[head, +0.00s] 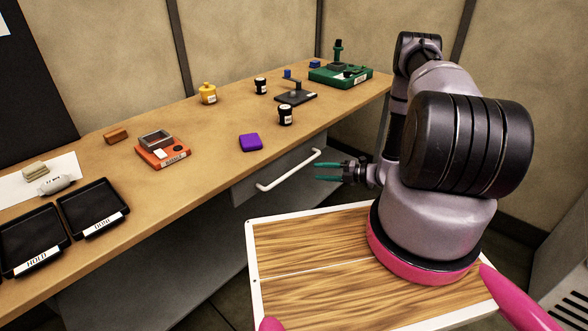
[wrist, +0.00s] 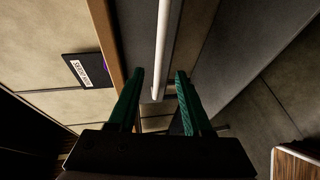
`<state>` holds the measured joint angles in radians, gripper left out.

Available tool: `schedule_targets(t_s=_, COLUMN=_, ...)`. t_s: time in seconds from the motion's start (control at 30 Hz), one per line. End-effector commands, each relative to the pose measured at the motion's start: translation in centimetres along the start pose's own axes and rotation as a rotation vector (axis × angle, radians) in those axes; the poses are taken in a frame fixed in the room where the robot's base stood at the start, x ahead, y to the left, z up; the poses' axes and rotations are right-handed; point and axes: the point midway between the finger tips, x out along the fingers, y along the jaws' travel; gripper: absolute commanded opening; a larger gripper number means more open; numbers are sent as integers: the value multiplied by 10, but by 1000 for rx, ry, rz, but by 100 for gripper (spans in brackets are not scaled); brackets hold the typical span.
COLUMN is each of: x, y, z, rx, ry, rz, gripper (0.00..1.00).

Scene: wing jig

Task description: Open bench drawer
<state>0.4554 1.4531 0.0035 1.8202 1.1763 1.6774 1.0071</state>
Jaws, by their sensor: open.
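The bench drawer (head: 243,187) is a grey front under the wooden bench top, with a white bar handle (head: 289,171) across it. The drawer looks closed. My gripper (head: 322,172) is open, with green fingers, just right of the handle's right end in the head view. In the wrist view the white handle (wrist: 162,50) runs between the two open fingers of my gripper (wrist: 160,80). I cannot tell whether either finger touches it.
The bench top (head: 200,195) carries a purple block (head: 250,142), black jars (head: 285,115), an orange fixture (head: 162,150), a green fixture (head: 340,75) and two black trays (head: 93,208). The space in front of the drawer holds my arm and base.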

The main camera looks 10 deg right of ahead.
Motion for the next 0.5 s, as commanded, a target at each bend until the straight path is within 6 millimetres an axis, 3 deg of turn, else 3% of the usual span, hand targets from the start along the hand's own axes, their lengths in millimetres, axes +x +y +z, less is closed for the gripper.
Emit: schedule_targets(t_s=0.5, x=85, y=0, z=-1, rx=-3, ry=4, rz=0, gripper=50)
